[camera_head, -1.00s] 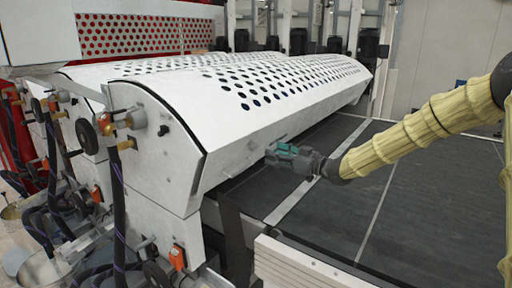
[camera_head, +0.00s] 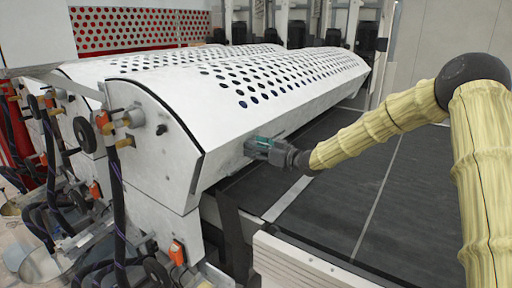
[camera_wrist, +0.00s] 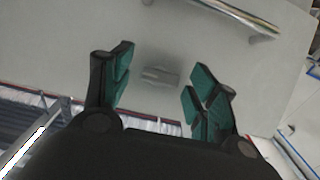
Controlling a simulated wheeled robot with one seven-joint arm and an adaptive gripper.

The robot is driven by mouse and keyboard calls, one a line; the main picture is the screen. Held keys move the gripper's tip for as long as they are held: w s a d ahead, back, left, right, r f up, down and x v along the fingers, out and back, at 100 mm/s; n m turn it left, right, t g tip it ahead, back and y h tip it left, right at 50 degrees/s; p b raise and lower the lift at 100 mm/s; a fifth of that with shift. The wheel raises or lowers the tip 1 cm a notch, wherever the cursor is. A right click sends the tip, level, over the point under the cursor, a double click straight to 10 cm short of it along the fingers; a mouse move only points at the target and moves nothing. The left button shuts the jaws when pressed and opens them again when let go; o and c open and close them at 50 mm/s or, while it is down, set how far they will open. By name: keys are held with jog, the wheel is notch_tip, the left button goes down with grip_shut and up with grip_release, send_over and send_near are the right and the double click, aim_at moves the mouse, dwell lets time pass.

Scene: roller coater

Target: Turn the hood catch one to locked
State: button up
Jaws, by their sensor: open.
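The white hood (camera_head: 160,95) with rows of round holes runs across the machine. In the wrist view, its smooth front panel (camera_wrist: 60,50) faces my gripper. A small grey catch (camera_wrist: 160,77) sits on this panel, seen between my fingers; its locked or unlocked position cannot be told. My gripper (camera_head: 250,145), with green finger pads, is close to the hood's lower front face in the head view. In the wrist view my gripper (camera_wrist: 158,80) is open and empty, with one finger on each side of the catch. Contact with the catch is not visible. In the head view the catch cannot be made out.
A metal bar handle (camera_wrist: 235,15) is on the panel beyond my right finger in the wrist view. A dark conveyor bed (camera_head: 340,200) lies below and right of the hood. Hoses and fittings (camera_head: 115,130) crowd the hood's left end.

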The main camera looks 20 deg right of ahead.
jog(key=c, duration=1)
jog(key=shift+f+b, duration=0.2)
jog(key=shift+b, duration=0.7)
jog(key=n+t+h+b, duration=0.2)
jog(key=n+b, duration=0.1)
jog(key=b, duration=0.7)
jog(key=n+t+h+b, duration=0.1)
jog(key=n+b, duration=0.3)
jog(key=b, duration=0.7)
jog(key=n+t+h+b, duration=0.2)
jog(key=n+t+b, duration=0.2)
jog(key=b, duration=0.6)
jog(key=shift+a+f+h+b, duration=0.2)
jog(key=shift+a+h+b, duration=0.05)
jog(key=shift+h+b, duration=0.1)
jog(key=shift+r+b, duration=0.15)
jog(key=shift+b, duration=0.25)
